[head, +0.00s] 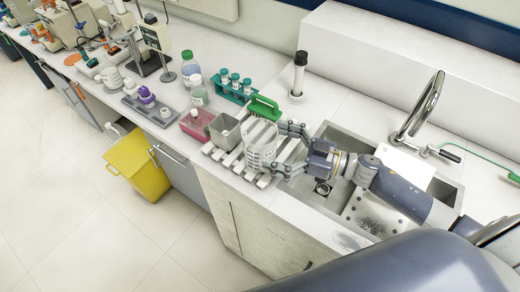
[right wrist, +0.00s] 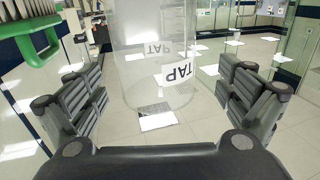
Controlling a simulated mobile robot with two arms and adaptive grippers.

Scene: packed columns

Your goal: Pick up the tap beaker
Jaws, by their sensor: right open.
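The tap beaker (head: 262,143) is a clear glass beaker standing on a white slatted drying rack (head: 277,165) left of the sink. In the right wrist view the beaker (right wrist: 158,70) shows a white label reading TAP. My right gripper (head: 285,150) comes in from the right, its fingers spread at the beaker's side. In the right wrist view the open fingers (right wrist: 170,98) lie left and right of the beaker, with visible gaps, so they do not grip it. My left gripper is not in view.
A grey metal container (head: 224,130) and a pink tray (head: 196,123) are to the left. The sink (head: 340,135) and tap (head: 425,105) are to the right.

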